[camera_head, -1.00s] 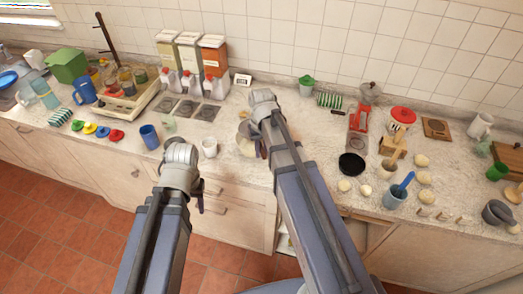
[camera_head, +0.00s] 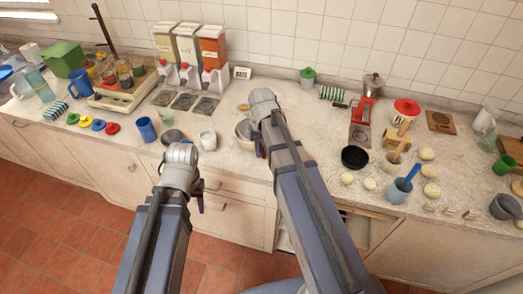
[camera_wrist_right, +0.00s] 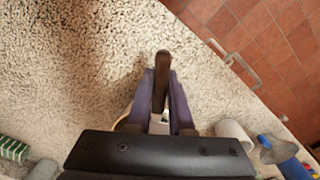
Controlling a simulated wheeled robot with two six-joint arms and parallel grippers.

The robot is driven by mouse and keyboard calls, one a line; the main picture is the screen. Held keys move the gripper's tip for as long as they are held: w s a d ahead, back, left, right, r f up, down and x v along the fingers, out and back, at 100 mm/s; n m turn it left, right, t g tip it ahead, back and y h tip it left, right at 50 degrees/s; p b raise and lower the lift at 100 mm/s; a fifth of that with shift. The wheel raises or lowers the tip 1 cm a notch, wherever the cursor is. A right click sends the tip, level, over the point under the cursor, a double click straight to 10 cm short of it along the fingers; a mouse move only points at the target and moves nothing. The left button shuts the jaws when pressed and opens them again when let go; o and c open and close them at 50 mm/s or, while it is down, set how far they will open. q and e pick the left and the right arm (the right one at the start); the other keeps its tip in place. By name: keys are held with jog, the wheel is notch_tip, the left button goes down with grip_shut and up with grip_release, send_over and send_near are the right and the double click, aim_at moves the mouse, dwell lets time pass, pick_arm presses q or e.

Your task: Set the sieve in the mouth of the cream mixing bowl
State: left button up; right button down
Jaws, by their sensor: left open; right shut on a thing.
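My right gripper (camera_head: 261,149) is above the counter, beside the cream mixing bowl (camera_head: 242,133). In the right wrist view, its fingers (camera_wrist_right: 162,88) are shut on a dark brown handle (camera_wrist_right: 162,65), apparently the sieve's. The sieve's round part is mostly hidden by my gripper and arm, so I cannot tell whether it touches the bowl. A pale curved rim (camera_wrist_right: 122,122) shows beside the fingers. My left gripper (camera_head: 200,200) is open and empty, in front of the counter edge.
A white cup (camera_head: 208,139), a dark grey round item (camera_head: 172,136) and a blue mug (camera_head: 147,129) stand left of the bowl. A black pan (camera_head: 355,157) and pale balls (camera_head: 369,184) lie to the right. Dispensers (camera_head: 188,50) stand behind. Speckled counter (camera_head: 305,110) is free right of my right gripper.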

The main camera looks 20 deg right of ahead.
pick_arm(q)
jog(key=shift+f+b, duration=0.25)
jog(key=shift+b, duration=0.05)
pick_arm(e)
jog(key=shift+f, duration=0.25)
jog(key=c, duration=0.7)
grip_release()
pick_arm(q)
jog(key=shift+r, duration=0.15)
pick_arm(e)
jog(key=shift+r, duration=0.2)
notch_tip(320, 180, up, 8)
jog(key=p, duration=0.8)
jog(key=shift+f, duration=0.2)
pick_arm(q)
notch_tip(320, 180, up, 8)
jog(key=shift+f, duration=0.2)
pick_arm(e)
jog(key=shift+f, duration=0.1)
